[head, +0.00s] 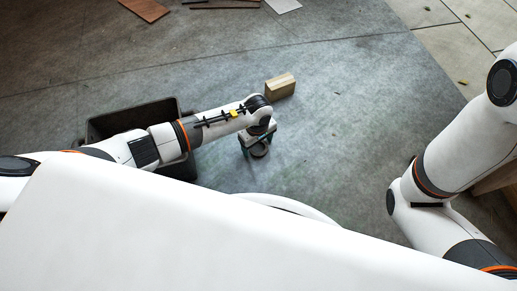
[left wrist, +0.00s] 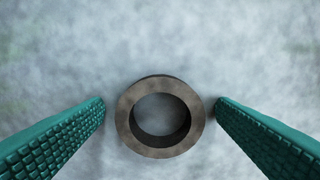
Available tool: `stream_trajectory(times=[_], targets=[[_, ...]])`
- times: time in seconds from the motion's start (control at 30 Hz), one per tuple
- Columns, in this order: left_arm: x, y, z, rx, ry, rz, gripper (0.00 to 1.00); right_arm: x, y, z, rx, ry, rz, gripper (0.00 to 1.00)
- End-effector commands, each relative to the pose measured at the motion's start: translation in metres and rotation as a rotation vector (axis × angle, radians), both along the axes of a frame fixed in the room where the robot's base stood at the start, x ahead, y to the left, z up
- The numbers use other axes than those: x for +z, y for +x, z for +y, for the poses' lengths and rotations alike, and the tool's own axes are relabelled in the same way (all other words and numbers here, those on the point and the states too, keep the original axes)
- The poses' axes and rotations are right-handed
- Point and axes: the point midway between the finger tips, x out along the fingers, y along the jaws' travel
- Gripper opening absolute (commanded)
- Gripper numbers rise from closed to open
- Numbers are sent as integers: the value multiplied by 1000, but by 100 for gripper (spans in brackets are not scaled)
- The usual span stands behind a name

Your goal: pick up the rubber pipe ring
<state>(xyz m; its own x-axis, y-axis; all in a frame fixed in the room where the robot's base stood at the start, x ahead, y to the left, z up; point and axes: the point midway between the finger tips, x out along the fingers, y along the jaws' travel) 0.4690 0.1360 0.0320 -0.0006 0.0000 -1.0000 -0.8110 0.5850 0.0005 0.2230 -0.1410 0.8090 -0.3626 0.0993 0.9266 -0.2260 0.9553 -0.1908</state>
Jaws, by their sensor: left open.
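The rubber pipe ring (left wrist: 125,118) is a short, thick, grey-brown ring in the left wrist view, with its round opening facing the camera. It rests on the grey floor. My left gripper (left wrist: 160,108) is open, with one green ribbed finger on each side of the ring and a small gap at each side. In the head view my left gripper (head: 259,145) points down at the floor, and a dark ring (head: 260,151) shows partly between its fingers. My right arm is at the right edge, but its gripper is not in view.
A wooden block (head: 280,86) stands on the floor just beyond my left gripper. A dark open bin (head: 133,118) is behind and under my left arm. Flat boards (head: 146,9) lie at the far left. The floor right of the gripper is clear.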

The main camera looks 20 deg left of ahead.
Motion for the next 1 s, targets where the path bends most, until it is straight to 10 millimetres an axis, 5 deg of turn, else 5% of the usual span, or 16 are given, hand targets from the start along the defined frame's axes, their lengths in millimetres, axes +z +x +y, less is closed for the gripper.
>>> stream_trajectory(times=[0.07,0.37,0.67,1.0], targets=[[1,0,0,0,0,0,78,1,0,0,0,0,0,36],[1,0,0,0,0,0,32,1,0,0,0,0,-1,36],[10,1,0,0,0,-1,32,8,0,0,0,0,0,36],[78,1,1,-1,1,-4,32,59,-1,0,0,1,-5,36]])
